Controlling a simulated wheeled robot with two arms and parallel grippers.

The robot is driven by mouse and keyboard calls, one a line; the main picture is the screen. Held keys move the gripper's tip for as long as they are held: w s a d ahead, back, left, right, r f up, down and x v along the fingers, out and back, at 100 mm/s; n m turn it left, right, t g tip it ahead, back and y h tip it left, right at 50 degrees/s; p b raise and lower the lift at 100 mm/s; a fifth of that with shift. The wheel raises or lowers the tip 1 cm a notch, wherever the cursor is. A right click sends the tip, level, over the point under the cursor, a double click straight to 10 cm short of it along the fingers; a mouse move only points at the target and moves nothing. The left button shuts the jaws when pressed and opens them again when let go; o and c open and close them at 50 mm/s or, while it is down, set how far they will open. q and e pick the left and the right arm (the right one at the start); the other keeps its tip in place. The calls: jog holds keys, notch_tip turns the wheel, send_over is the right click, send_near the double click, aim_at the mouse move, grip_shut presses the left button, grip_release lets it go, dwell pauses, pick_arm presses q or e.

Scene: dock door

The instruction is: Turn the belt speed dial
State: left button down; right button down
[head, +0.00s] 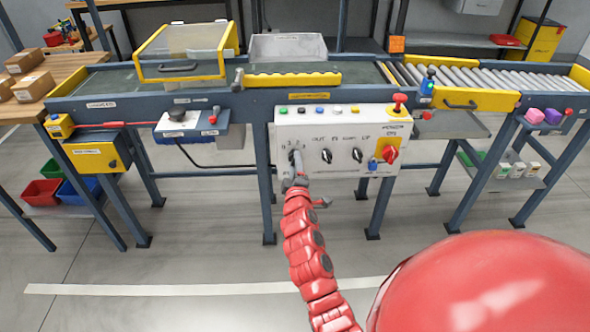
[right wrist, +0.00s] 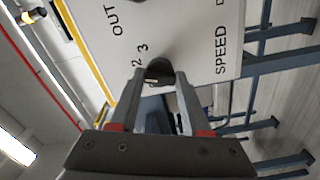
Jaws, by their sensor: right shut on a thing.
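The belt speed dial (head: 295,155) is a dark knob at the left end of the white control panel's lower row. In the right wrist view the dial (right wrist: 158,68) has the digits 2 and 3 beside it and the word SPEED on the panel. My right gripper (head: 295,170) reaches up to the panel from below. In the right wrist view its fingers (right wrist: 160,88) are closed on the dial, one on each side, and partly hide it. My left gripper is out of view.
The floor in front is clear.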

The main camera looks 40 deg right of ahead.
jog(key=shift+f+m+b, duration=0.15)
jog(key=shift+m+b, duration=1.95)
jog(key=shift+m, duration=1.9)
jog(key=shift+c, duration=1.8)
grip_release()
jog(key=shift+m, duration=0.3)
jog(key=p+v, duration=0.2)
jog(key=v, duration=1.5)
jog(key=shift+s, duration=0.25)
